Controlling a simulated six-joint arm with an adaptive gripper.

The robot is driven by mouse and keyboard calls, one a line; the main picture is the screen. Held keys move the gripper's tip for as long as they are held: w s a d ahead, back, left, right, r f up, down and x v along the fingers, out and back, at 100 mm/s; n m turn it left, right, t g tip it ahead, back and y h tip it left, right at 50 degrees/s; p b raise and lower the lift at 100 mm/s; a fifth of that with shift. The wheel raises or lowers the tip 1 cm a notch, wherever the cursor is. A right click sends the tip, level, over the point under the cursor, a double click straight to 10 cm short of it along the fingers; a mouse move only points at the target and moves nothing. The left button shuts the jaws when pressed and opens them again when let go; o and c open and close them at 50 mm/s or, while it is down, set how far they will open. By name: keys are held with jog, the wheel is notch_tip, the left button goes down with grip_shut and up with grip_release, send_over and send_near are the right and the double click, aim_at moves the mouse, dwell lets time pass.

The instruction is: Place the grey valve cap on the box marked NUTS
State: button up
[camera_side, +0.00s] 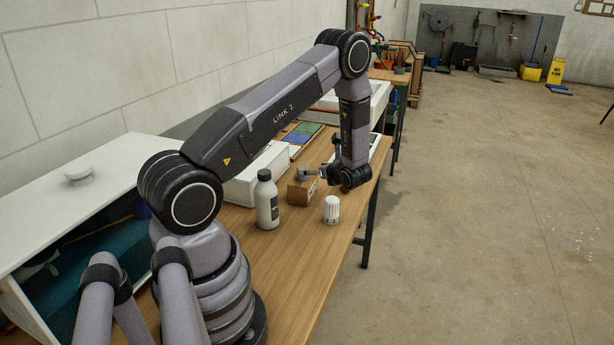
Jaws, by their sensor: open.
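A small brown cardboard box (301,192) stands on the wooden bench, left of my wrist; its marking is too small to read. My gripper (312,173) is low over the bench, close by the box's upper edge. It is open, but its fingers are small and partly hidden here. A small grey piece shows at the box's top; I cannot tell if it is the grey valve cap or part of my gripper.
A grey-white bottle with a dark cap (266,200) stands left of the box. A white box (256,174) lies behind it. A white cabinet (75,200) is at the left. The bench's front edge (340,250) is near the pale cap; bare wood lies left of that cap.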

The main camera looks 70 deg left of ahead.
jog(key=s+d+r+n+g+h, duration=0.1)
jog(key=s+d+r+n+h, duration=0.15)
jog(key=d+r+n, duration=0.55)
jog(key=s+d+r+n+h, duration=0.1)
jog(key=s+d+r+h, duration=0.2)
jog(key=r, duration=0.9)
jog(key=s+d+r+n+t+h, duration=0.3)
jog(key=s+d, duration=0.4)
jog(key=d, duration=0.3)
jog(key=s+d+r+n+t+h, duration=0.4)
jog(key=s+d+r+t+h, duration=0.1)
jog(key=d, duration=0.5)
jog(key=shift+s+r+n, duration=0.3)
jog(key=shift+s+r, duration=0.55)
jog(key=shift+s, duration=0.35)
